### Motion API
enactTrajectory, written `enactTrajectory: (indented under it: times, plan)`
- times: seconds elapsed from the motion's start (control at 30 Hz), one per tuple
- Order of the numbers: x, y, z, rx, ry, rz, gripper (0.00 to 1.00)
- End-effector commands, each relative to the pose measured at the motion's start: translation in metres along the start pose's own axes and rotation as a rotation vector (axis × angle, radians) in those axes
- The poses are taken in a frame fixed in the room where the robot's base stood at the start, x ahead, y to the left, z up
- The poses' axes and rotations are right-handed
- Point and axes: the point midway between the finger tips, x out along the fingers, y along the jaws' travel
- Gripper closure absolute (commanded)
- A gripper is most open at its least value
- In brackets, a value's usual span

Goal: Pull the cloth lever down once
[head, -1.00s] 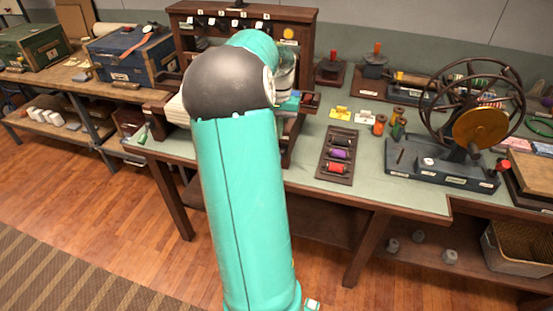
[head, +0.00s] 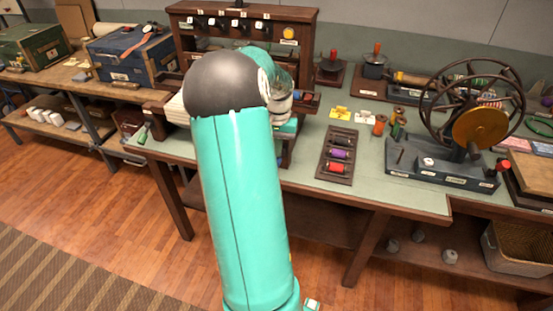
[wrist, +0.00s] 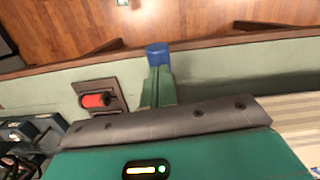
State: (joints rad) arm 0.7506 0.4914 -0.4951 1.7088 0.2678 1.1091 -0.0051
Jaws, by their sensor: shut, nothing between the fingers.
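The wooden loom-like frame (head: 306,38) stands on the green-topped table, behind my arm. Several black pieces with white tags (head: 222,22) line its top. I cannot tell which part is the cloth lever; my arm hides much of the frame's middle and front. In the head view my gripper is hidden behind my arm. In the wrist view my gripper (wrist: 158,82) is shut, its green fingers together over the green table top. A blue rounded piece (wrist: 157,49) shows at the fingertips, near the table edge; I cannot tell whether it belongs to the lever or touches the fingers.
A spool tray (head: 322,168) lies right of the frame; its red spool (wrist: 97,100) shows in the wrist view. A spinning wheel device (head: 440,165) stands further right. A blue chest (head: 120,58) is on the left table. The wood floor in front is open.

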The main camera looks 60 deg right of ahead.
Motion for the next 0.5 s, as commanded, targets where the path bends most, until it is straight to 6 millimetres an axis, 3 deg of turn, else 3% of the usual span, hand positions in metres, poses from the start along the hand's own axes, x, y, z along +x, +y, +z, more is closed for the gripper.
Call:
enactTrajectory:
  times: [0.37, 0.5]
  plan:
    - [0.026, 0.0, -0.003, 0.0, -0.001, 0.002, 1.0]
    - [0.024, 0.0, -0.003, 0.0, 0.001, 0.0, 1.0]
